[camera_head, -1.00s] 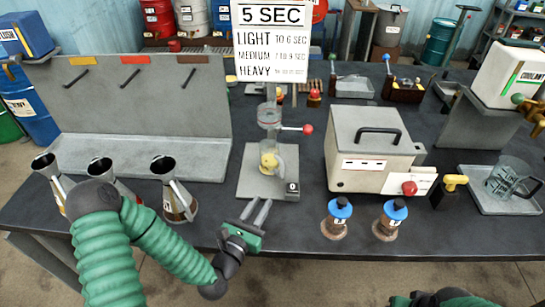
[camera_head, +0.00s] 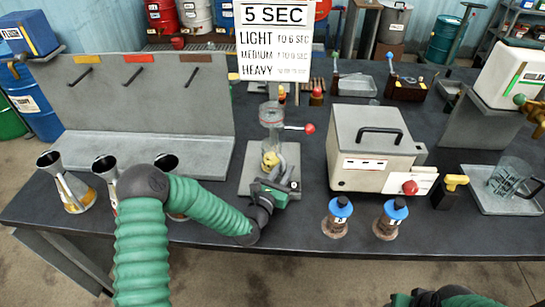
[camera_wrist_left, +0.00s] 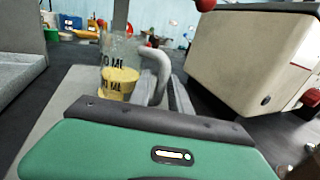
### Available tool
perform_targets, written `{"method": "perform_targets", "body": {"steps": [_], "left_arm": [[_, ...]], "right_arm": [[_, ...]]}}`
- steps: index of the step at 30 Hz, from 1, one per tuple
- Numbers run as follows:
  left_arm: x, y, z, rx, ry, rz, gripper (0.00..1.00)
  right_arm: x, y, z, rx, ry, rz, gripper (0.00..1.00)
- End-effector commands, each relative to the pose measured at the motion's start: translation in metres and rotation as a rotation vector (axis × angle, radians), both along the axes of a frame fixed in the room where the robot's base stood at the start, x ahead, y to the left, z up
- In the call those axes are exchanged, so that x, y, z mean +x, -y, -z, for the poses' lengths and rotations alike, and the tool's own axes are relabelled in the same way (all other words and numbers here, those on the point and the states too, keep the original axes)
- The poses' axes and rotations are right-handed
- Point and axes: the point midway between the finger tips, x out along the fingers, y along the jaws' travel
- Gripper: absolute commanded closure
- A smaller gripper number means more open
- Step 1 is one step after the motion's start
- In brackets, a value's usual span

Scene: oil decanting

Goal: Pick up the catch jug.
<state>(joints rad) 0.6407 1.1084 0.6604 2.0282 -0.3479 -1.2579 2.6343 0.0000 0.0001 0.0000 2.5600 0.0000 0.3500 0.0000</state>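The catch jug (camera_head: 269,160) is a small clear jug with yellow oil in it. It stands on a grey stand plate below a clear cup (camera_head: 271,115) with a red-knobbed lever. My left gripper (camera_head: 283,165) is open at the jug's near right side. In the left wrist view the jug (camera_wrist_left: 120,80) shows dark markings, and its curved handle (camera_wrist_left: 160,62) reaches toward the gripper's two grey fingers (camera_wrist_left: 173,92). I cannot tell whether the fingers touch the handle. The fingers partly hide the jug in the head view.
A beige box (camera_head: 372,150) stands right of the stand. Two blue-capped bottles (camera_head: 338,217) are near the front edge. Another clear jug (camera_head: 508,177) sits on a tray at right. Metal funnel cups (camera_head: 68,190) stand at left, partly behind my left arm.

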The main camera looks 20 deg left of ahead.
Motion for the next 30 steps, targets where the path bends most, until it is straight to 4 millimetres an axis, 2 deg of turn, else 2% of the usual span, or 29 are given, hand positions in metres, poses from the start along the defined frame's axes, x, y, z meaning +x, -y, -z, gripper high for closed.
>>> {"method": "perform_targets", "body": {"steps": [1,5,30], "left_arm": [[-0.0002,0.0,-0.0002,0.0,0.0,0.0,0.83],[-0.0003,0.0,-0.0002,0.0,0.0,0.0,1.0],[-0.0004,-0.0001,0.0003,0.0,-0.001,0.0,1.0]], "right_arm": [[0.0,0.0,0.0,0.0,0.0,0.0,0.48],[-0.0001,0.0,0.0,0.0,0.0,0.0,0.48],[0.0,0.0,0.0,0.0,0.0,0.0,0.48]]}}
